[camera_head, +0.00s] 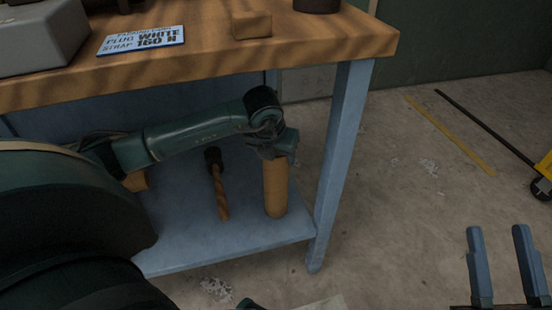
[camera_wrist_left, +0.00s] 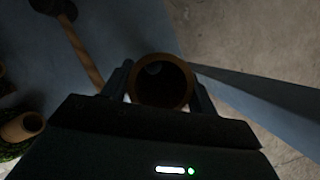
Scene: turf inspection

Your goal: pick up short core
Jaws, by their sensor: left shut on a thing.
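A tan hollow core (camera_head: 275,188) is upright at the right end of the blue lower shelf. My left gripper (camera_head: 279,145) is shut on its upper end. In the left wrist view the core (camera_wrist_left: 162,107) shows as a round open tube between the two fingers. I cannot tell whether its base touches the shelf. Another tan tube (camera_wrist_left: 22,126) lies at the left of the left wrist view, beside something green. Its length is cut off there. My right gripper (camera_head: 498,232) is open and empty at the lower right of the head view.
A dark-headed tool with a wooden handle (camera_head: 220,190) lies on the lower shelf (camera_head: 240,232), left of the core. A blue table leg (camera_head: 340,160) stands close on the right. The wooden tabletop (camera_head: 340,32) overhangs the shelf, bearing a sign (camera_head: 142,40) and block (camera_head: 251,25).

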